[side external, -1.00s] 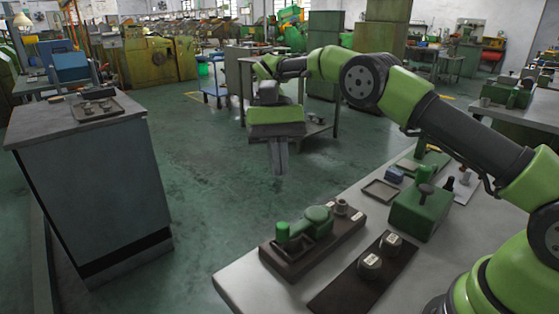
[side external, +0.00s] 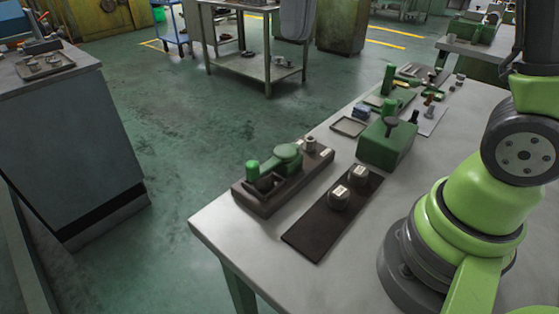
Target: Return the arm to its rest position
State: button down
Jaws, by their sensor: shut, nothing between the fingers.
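My green and black arm stands at the right of the side external view, its base on the grey table (side external: 230,222). The upper arm rises out of the top right of the picture. My gripper is outside the picture, so its fingers cannot be seen.
On the table are a dark block with green parts (side external: 283,178), a dark plate (side external: 318,232) with two round pieces, a green box (side external: 388,145) and a small empty tray (side external: 348,127). A grey cabinet (side external: 75,140) stands left across open floor (side external: 190,125). A metal workbench (side external: 250,67) stands behind.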

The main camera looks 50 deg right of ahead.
jog(key=s+d+t, duration=0.1)
jog(key=s+t, duration=0.7)
jog(key=s, duration=0.5)
jog(key=shift+f, duration=0.4)
dwell(0.5)
